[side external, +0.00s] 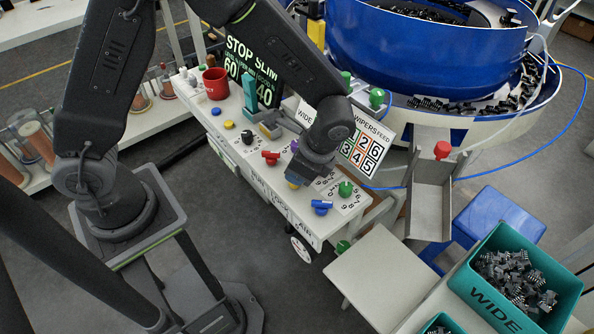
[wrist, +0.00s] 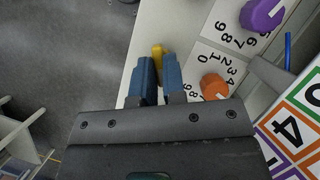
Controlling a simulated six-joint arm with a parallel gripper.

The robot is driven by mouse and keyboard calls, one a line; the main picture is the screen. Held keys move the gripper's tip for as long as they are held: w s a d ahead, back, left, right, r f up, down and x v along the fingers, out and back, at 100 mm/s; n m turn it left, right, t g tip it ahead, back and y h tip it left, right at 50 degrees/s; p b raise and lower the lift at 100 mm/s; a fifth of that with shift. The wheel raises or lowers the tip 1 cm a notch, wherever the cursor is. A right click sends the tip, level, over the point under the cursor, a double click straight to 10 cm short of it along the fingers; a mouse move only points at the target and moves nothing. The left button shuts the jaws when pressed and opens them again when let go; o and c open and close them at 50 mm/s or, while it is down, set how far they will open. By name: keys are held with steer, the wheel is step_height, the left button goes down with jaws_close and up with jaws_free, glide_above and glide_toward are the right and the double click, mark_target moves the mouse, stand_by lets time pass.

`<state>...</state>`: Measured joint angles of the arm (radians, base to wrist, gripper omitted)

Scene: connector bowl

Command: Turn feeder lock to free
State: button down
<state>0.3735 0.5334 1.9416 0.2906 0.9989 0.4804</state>
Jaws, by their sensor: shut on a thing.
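A yellow handle (wrist: 157,50) shows between the fingertips of my gripper (wrist: 160,68) in the wrist view. It lies near the edge of the white panel (wrist: 195,20). My gripper is shut on it. In the side view the yellow handle (side external: 293,184) shows just under my gripper (side external: 298,180), low over the panel's front part, above printed lettering on its front face. Most of the handle is hidden by the fingers. I cannot read its label or tell which setting it points to.
Close by on the panel are a red lever (side external: 271,158), a blue lever (side external: 321,207) and a green knob (side external: 345,189). A purple knob (wrist: 263,14) and an orange knob (wrist: 214,87) stand right of my fingers. A teal bin marked WIDE (side external: 480,292) is at lower right.

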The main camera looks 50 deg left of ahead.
steer(key=shift+w+n+g+h, duration=0.1)
steer(key=shift+n+g+h, duration=0.3)
steer(key=shift+n, duration=1.1)
steer(key=c, duration=1.2)
jaws_free()
steer(key=v, duration=1.4)
steer(key=shift+a, duration=0.1)
